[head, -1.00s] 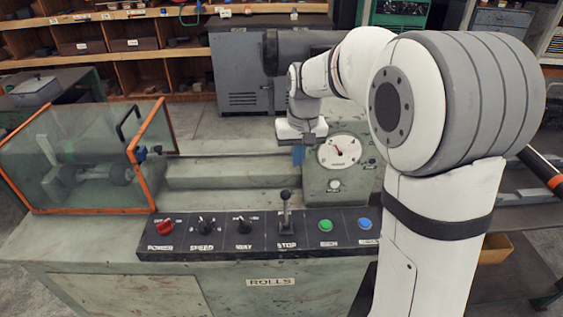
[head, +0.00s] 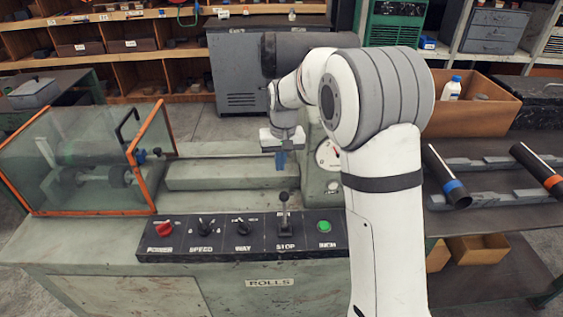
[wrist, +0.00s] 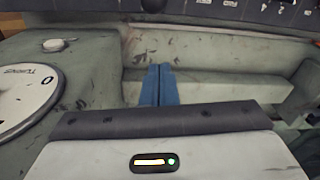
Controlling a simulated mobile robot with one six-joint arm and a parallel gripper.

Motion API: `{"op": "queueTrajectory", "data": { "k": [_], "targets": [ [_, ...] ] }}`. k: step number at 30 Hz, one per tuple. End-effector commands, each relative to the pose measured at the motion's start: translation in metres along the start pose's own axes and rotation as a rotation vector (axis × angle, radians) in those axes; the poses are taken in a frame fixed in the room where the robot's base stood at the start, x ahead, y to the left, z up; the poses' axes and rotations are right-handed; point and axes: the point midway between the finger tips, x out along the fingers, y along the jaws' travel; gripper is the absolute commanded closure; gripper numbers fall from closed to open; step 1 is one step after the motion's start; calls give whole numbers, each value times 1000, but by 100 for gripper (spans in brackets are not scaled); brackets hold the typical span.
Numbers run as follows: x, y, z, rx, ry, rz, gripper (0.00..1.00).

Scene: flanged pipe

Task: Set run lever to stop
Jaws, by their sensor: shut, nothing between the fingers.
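The run lever (head: 284,205) stands up from the dark control panel (head: 185,246), with a dark knob on top and the word STOP on the panel below it. It looks roughly upright; I cannot tell its exact setting. My gripper (head: 281,162) hangs pointing down above the machine bed, above and behind the lever in the head view, and apart from it. Its blue fingers (wrist: 159,82) are together in the wrist view with nothing between them. The panel (wrist: 225,12) shows along the top edge there.
A red power knob (head: 163,229), two black knobs and a green button (head: 324,227) share the panel. The gauge (head: 328,155) is partly hidden by my arm. An orange-framed guard (head: 90,165) stands left. A dark bench with pipes (head: 446,178) lies right.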

Motion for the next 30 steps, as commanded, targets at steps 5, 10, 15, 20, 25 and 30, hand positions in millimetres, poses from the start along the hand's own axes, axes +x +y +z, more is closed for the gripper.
{"op": "queueTrajectory", "data": {
  "k": [5, 10, 15, 20, 25, 30],
  "targets": [
    [40, 0, 1, 0, -5, 0, 100],
    [69, 0, 3, -1, -2, 0, 100],
    [58, -1, 27, -1, 0, 0, 100],
    [56, -1, 36, -1, 1, 0, 100],
    [56, -1, 38, -1, 0, 0, 100],
    [56, -1, 38, -2, 0, 0, 100]
  ]
}}
